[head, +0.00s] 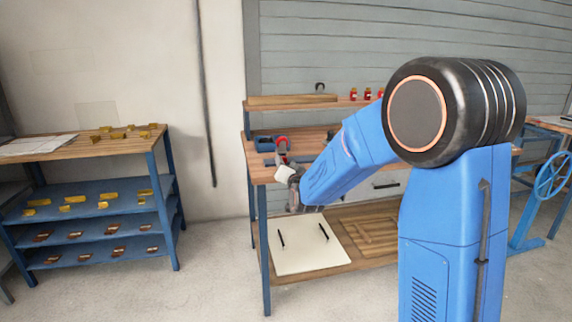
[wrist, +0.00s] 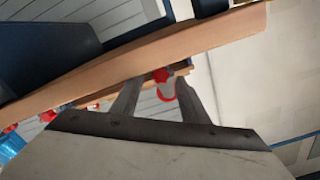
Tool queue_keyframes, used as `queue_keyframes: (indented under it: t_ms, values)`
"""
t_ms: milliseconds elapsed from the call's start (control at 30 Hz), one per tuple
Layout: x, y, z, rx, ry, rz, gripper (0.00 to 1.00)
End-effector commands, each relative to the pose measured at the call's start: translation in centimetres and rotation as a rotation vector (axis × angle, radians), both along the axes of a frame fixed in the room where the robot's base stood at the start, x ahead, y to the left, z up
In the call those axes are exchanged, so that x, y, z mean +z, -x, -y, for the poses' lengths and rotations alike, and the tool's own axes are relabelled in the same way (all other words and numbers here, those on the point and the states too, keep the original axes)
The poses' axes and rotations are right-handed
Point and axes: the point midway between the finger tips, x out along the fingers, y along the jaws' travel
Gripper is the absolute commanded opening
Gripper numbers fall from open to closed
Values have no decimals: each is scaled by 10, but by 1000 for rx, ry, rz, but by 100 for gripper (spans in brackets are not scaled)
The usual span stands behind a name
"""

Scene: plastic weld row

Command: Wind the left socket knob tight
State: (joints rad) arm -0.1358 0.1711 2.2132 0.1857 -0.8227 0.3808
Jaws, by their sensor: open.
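A small red knob-like part (head: 281,140) stands on the wooden workbench (head: 262,173), at its left end in the head view. In the wrist view a red part with a pale middle (wrist: 165,84) shows between my fingertips. I cannot tell whether it is the left socket knob, and its socket is not clear. My gripper (head: 283,160) is at the front left of the bench, just below the red part in the head view. In the wrist view my gripper (wrist: 158,84) is open, its two fingers apart. I cannot tell whether either finger touches the red part.
Blue bins (head: 265,143) stand by the red part. A raised shelf (head: 335,104) behind holds several red jars (head: 367,94). A white board (head: 308,252) with two black handles lies on the lower shelf. A blue rack (head: 95,188) stands left, with open floor between.

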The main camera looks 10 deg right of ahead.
Motion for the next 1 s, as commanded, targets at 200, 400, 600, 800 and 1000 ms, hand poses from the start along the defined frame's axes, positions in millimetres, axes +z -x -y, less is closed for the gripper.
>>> queue_keyframes:
  t_ms: [200, 400, 600, 800, 1000]
  values:
    - [0, 38, 0, 0, 0, -1, 41]
    - [0, 78, 0, 0, 0, 0, 41]
    - [0, 115, 0, 1, 0, 0, 41]
    - [0, 146, 0, 0, -1, 1, 41]
    - [0, 162, 0, 0, 0, 0, 41]
